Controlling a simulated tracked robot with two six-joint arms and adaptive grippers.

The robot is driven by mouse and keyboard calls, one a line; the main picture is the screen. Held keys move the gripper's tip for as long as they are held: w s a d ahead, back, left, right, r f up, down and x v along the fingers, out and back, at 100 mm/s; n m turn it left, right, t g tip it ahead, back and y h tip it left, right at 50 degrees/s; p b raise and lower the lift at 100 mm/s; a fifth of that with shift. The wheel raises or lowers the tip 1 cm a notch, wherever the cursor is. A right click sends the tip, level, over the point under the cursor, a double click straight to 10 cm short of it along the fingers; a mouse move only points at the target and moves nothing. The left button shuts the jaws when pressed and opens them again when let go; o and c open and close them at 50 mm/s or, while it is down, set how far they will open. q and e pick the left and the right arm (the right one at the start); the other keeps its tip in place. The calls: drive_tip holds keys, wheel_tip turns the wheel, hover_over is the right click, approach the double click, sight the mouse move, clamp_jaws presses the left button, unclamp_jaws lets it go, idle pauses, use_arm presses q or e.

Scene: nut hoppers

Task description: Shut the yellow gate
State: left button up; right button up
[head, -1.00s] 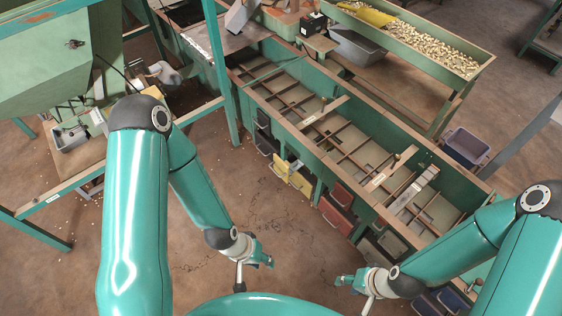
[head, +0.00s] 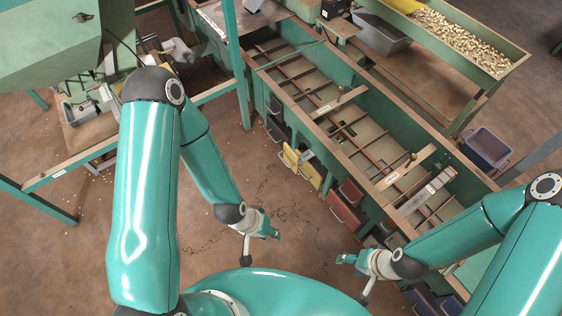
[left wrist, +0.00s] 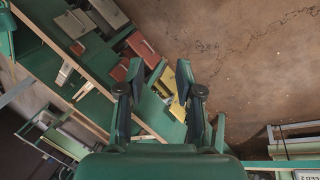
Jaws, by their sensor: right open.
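Yellow gate panels (head: 291,157) hang on the near side of the long green hopper bench in the head view, left of the red ones. Yellow also shows in the left wrist view (left wrist: 183,83), beyond and between my fingers. Which yellow panel is the gate, and whether it is open, I cannot tell. My left gripper (head: 272,233) is over the floor, nearer to me than the yellow panels and apart from them; in the left wrist view its fingers (left wrist: 160,75) are spread and empty. My right gripper (head: 346,258) is open and empty, below the red panels.
Red panels (head: 346,204) and dark bins line the same side of the bench (head: 262,96). A green post (head: 236,60) stands at its left end. A bluish bin (head: 486,148) lies behind on the right. Open brown floor lies between the bench and my arms.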

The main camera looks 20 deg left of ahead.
use_arm(q)
drive_tip(key=w+f+m+t+b, duration=0.35)
drive_tip(key=w+f+b, duration=0.35)
drive_tip(key=f+b, duration=0.25)
drive_tip(key=m+t+y+b, duration=0.6)
drive_tip(key=m+t+b, duration=0.75)
drive_tip(key=b, duration=2.05)
approach(283, 160)
drive_tip(key=shift+w+a+f+m+g+b, duration=0.15)
drive_tip(key=shift+w+m+g+b, duration=0.25)
drive_tip(key=shift+w+b, duration=0.9)
drive_tip(key=shift+w+a+r+m+g+b, duration=0.15)
drive_tip(key=shift+w+m+g+b, duration=0.3)
drive_tip(key=shift+w, duration=1.6)
drive_tip(key=shift+w+a+f+m+g+b, duration=0.1)
drive_tip(key=shift+w+a+m+g+b, duration=0.25)
drive_tip(key=shift+w+b, duration=1)
drive_tip(key=shift+w+d+p, duration=0.1)
drive_tip(key=shift+w+p, duration=0.15)
drive_tip(key=shift+p, duration=0.1)
clamp_jaws()
